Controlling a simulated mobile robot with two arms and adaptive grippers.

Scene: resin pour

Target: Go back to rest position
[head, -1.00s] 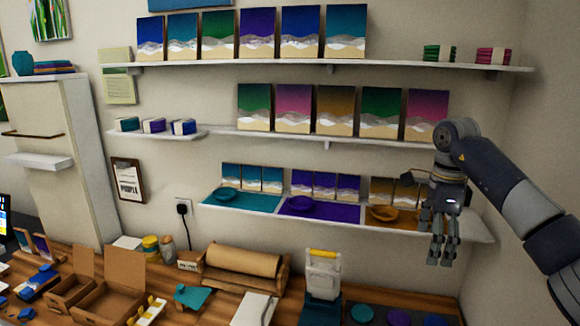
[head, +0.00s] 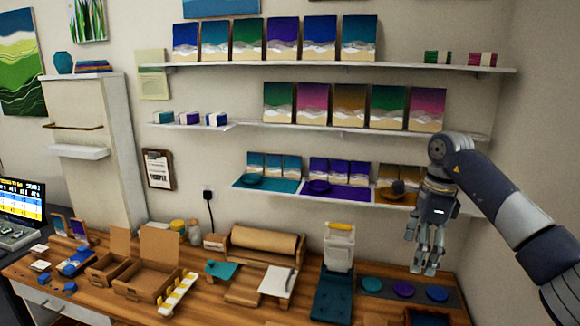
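My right gripper (head: 427,258) hangs fingers-down at the right of the head view, in front of the right end of the lowest shelf and above the workbench. Its fingers look a little apart, and I see nothing between them. The arm comes in from the right edge. My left gripper is not in the head view.
The wooden workbench (head: 200,305) holds open cardboard boxes (head: 150,265), a paper roll (head: 265,243), a teal device (head: 332,295) and a dark mat with round discs (head: 403,289). Wall shelves (head: 340,68) carry panels. A white cabinet (head: 90,170) stands left; a screen (head: 22,203) is at far left.

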